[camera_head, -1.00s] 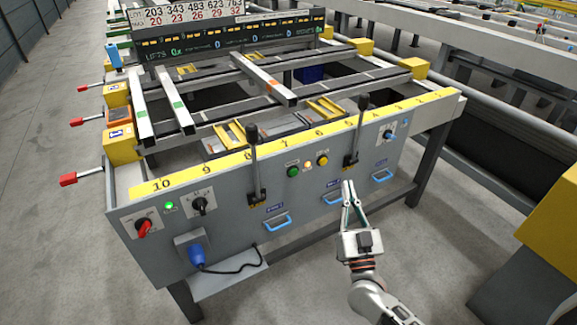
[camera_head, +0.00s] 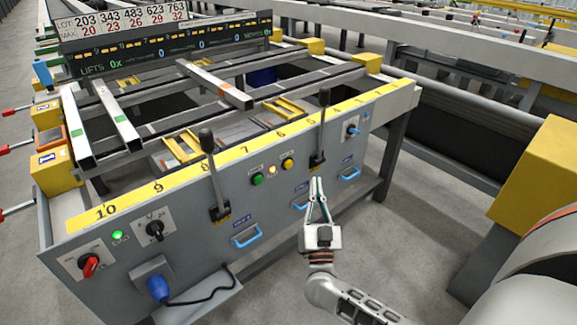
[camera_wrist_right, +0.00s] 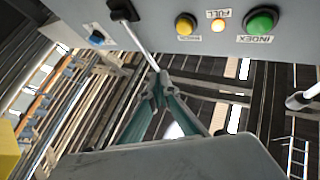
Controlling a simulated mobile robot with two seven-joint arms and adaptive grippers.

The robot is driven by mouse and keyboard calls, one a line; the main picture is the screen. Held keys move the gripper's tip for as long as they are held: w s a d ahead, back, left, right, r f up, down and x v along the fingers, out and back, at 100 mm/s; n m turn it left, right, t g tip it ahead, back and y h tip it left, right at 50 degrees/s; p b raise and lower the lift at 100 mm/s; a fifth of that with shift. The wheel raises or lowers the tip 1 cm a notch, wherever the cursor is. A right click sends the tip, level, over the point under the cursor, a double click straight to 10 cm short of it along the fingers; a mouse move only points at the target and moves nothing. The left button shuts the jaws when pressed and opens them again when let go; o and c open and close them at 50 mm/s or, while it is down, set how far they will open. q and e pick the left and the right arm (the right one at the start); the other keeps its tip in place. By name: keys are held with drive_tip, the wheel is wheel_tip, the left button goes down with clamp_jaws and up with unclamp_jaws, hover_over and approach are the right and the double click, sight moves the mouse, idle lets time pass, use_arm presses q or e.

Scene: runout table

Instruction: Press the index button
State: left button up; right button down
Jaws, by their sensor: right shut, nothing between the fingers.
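The index button is a green round button (camera_head: 257,179) on the grey front panel (camera_head: 190,195). In the right wrist view the green button (camera_wrist_right: 262,20) is at the top right, beside its INDEX label. My right gripper (camera_head: 316,182) is shut and empty, its fingertips just below the right black lever (camera_head: 318,150). It sits to the right of the green button and does not touch it. In the right wrist view the shut fingertips (camera_wrist_right: 164,76) are below and left of the button. My left gripper is not in view.
A yellow button (camera_head: 288,164) and a small lit lamp (camera_head: 272,170) sit beside the green one. A second black lever (camera_head: 212,170) stands to the left. Blue handles (camera_head: 247,236) project from the panel below. A yellow block (camera_head: 545,185) stands at right.

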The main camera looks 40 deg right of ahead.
sight(288, 164)
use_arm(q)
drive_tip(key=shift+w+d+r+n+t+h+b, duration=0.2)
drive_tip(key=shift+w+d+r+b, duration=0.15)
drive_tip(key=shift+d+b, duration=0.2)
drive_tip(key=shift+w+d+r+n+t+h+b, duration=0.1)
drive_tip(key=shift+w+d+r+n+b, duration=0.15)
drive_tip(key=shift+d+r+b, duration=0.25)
use_arm(e)
drive_tip(key=w, duration=0.7)
drive_tip(key=shift+w+a, duration=0.3)
drive_tip(key=shift+w, duration=0.05)
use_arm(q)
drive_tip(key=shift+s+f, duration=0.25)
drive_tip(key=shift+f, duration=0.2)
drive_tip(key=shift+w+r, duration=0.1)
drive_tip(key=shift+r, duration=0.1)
use_arm(e)
drive_tip(key=shift+w, duration=0.1)
drive_tip(key=shift+w+f, duration=0.1)
drive_tip(key=shift+w, duration=0.2)
